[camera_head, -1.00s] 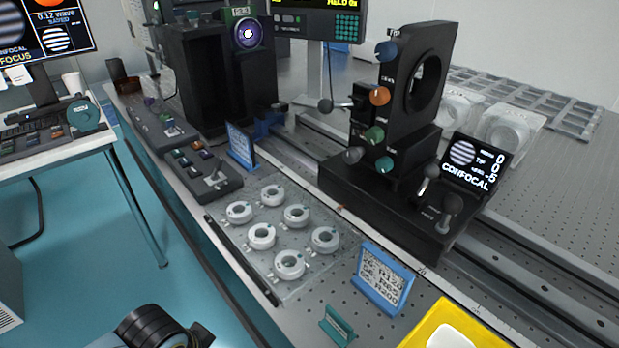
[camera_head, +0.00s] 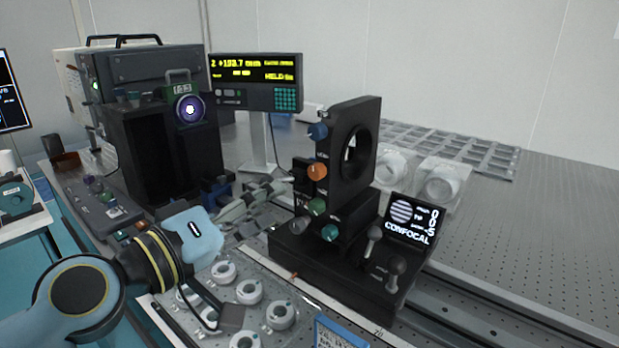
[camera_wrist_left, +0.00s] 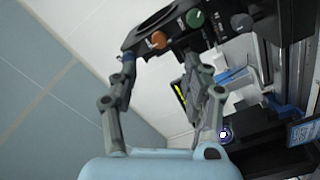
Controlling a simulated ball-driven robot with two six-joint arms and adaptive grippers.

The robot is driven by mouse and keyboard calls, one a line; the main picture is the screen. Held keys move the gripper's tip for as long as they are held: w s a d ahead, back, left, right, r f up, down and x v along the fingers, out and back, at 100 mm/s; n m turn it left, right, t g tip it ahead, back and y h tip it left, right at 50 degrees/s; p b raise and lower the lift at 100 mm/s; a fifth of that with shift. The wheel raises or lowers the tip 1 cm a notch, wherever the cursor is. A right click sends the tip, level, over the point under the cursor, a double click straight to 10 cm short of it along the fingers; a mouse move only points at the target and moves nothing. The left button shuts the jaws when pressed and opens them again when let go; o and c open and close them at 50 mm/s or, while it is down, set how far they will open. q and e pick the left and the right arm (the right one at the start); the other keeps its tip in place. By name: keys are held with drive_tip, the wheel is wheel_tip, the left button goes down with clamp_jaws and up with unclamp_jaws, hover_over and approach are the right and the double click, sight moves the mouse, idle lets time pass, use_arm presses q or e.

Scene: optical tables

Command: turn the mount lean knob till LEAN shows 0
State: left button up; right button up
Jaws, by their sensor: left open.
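The black mount (camera_head: 347,160) stands upright with a round opening and several knobs on its side: blue (camera_head: 317,131), orange (camera_head: 317,171), green (camera_head: 317,206), teal (camera_head: 330,232) and grey (camera_head: 298,224). Their labels are too small to read. A small display (camera_head: 411,220) beside it shows stripes, CONFOCAL and a column of figures, seemingly 0, 0 and a bottom 5; its row names are unclear. My left gripper (camera_head: 268,199) is open and empty, left of the knobs and apart from them. In the left wrist view, the orange knob (camera_wrist_left: 157,40) and green knob (camera_wrist_left: 195,18) lie beyond the fingers. My right gripper is out of view.
Two levers (camera_head: 395,272) rise from the mount's base. White ring holders (camera_head: 249,291) and a blue card (camera_head: 340,336) lie in front. A black instrument (camera_head: 165,150) and a yellow-text readout (camera_head: 255,80) stand behind left. The perforated table (camera_head: 530,240) is clear at right.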

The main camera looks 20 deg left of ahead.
sight(314, 174)
use_arm(q)
drive_tip(key=x, duration=0.4)
drive_tip(key=p+x, duration=0.1)
drive_tip(key=x, duration=0.4)
drive_tip(key=shift+w+a+r+p, duration=0.15)
drive_tip(key=shift+w+r+p, duration=0.1)
drive_tip(key=shift+w+p, duration=0.05)
drive_tip(key=shift+w+d+f, duration=0.1)
drive_tip(key=shift+w+d, duration=0.2)
drive_tip(key=shift+w, duration=0.35)
clamp_jaws()
